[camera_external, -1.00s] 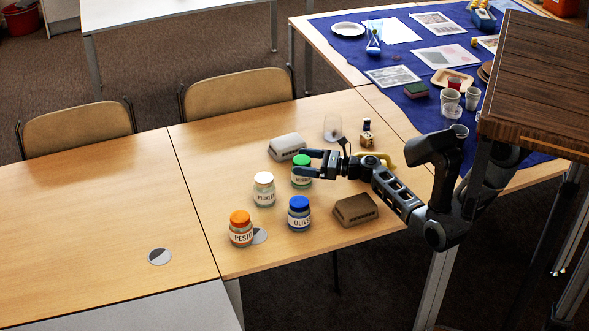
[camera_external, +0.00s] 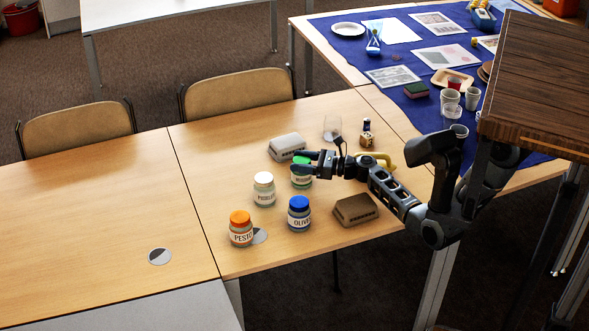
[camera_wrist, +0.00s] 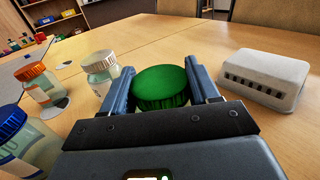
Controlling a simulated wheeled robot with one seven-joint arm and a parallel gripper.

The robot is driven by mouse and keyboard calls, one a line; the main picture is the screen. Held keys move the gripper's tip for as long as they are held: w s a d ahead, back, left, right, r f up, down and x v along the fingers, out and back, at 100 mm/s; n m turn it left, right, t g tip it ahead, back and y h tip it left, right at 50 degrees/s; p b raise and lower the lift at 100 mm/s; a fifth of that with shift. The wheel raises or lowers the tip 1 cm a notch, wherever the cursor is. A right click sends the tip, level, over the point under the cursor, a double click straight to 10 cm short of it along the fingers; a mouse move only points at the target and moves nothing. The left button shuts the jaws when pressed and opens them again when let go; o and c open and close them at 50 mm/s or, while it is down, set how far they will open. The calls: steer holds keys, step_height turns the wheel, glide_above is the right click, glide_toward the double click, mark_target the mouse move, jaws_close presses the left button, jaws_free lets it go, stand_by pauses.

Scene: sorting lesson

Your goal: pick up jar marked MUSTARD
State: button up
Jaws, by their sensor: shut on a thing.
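The green-lidded jar (camera_external: 301,181) stands upright on the wooden table in the external view, its label mostly hidden by my gripper. My gripper (camera_external: 303,164) reaches in from the right and is shut on this jar near its lid. In the wrist view the green lid (camera_wrist: 162,87) sits between the two fingers of my gripper (camera_wrist: 163,83), one on each side. I cannot see a gap between the jar and the table.
Beside it stand the white-lidded PICKLES jar (camera_external: 264,190), the blue-lidded OLIVES jar (camera_external: 299,214) and the orange-lidded PESTO jar (camera_external: 241,229). A pale slotted block (camera_external: 287,147) lies behind, a brown one (camera_external: 356,209) in front. A clear glass (camera_external: 332,128) stands farther back. The table's left is mostly free.

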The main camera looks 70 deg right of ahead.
steer(key=c, duration=0.4)
steer(key=shift+c, duration=0.2)
